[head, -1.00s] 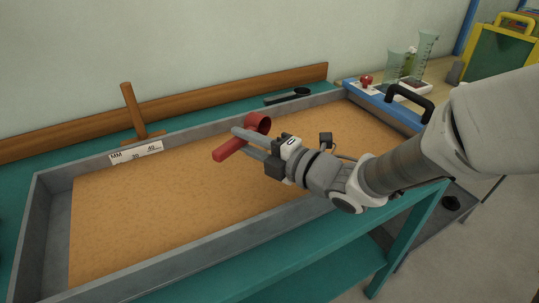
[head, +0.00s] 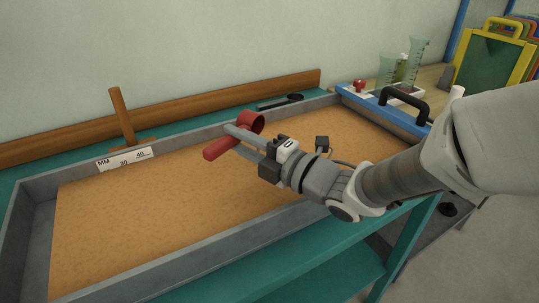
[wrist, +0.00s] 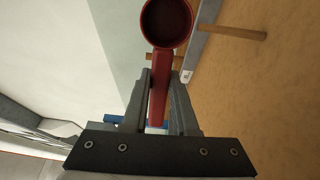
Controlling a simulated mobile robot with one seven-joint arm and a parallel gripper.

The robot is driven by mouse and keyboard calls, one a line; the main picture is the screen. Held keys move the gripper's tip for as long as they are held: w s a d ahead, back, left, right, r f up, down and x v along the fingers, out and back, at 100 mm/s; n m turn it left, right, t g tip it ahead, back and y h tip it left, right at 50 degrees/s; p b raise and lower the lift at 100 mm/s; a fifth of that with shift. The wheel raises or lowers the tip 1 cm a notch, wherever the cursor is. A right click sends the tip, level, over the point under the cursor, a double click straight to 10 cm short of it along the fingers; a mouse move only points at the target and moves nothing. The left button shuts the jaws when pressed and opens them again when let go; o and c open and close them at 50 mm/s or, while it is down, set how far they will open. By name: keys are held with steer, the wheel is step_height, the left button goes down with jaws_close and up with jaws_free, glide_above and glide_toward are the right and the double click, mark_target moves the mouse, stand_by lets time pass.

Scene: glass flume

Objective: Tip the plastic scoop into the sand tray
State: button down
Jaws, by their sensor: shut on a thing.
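My gripper (head: 238,139) is shut on the handle of a red plastic scoop (head: 251,122). It holds the scoop above the sand tray (head: 30,240), a long grey-walled tray filled with orange-brown sand. In the head view the handle points to the lower left and the round cup is at the upper right, over the tray's back half. In the wrist view the scoop (wrist: 160,75) lies between the two fingers, with the cup's round mouth turned towards the camera.
A wooden T-shaped tool (head: 122,117) and a scale label (head: 125,158) are at the tray's back left. A black spoon-like tool (head: 280,102) lies behind the tray. A blue bar with a black handle (head: 405,100) crosses the right end. Measuring beakers (head: 418,62) stand beyond.

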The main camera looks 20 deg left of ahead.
steer(key=shift+d+r+y+b, duration=0.1)
steer(key=shift+r+y+b, duration=0.35)
steer(key=shift+b, duration=0.3)
steer(key=shift+r+y, duration=0.35)
steer(key=shift+r, duration=0.05)
steer(key=shift+f, duration=0.1)
